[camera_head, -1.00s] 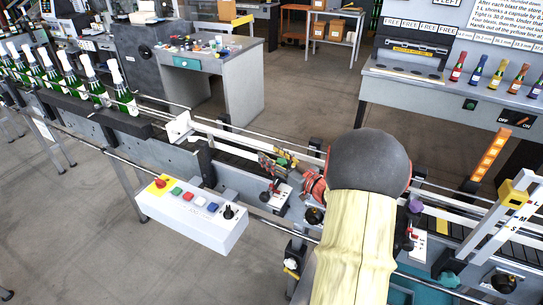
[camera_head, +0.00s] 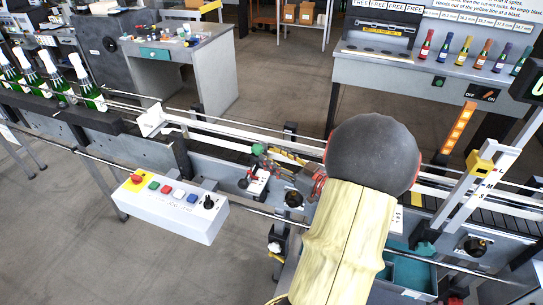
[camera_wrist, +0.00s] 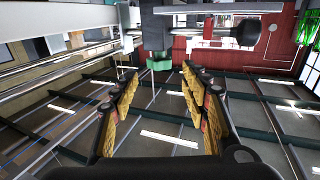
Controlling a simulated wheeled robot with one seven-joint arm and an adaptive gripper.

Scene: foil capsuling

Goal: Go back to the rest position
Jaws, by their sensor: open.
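My gripper (camera_head: 277,165) shows in the head view low over the conveyor line, at the end of my yellow-sleeved arm, which hides part of the line. In the wrist view my gripper (camera_wrist: 158,82) has its two dark fingers with gold-coloured pads spread apart, with nothing between them. Beyond the fingertips, a dark block with a green lower end (camera_wrist: 160,62) hangs in the upper middle of the wrist view. Whether the fingers touch anything on the line is hard to tell in the head view.
Green bottles with white tops (camera_head: 88,83) stand on the conveyor at the left. A white control box (camera_head: 172,208) with coloured buttons juts out in front. A grey bench (camera_head: 425,80) with several coloured small bottles stands behind.

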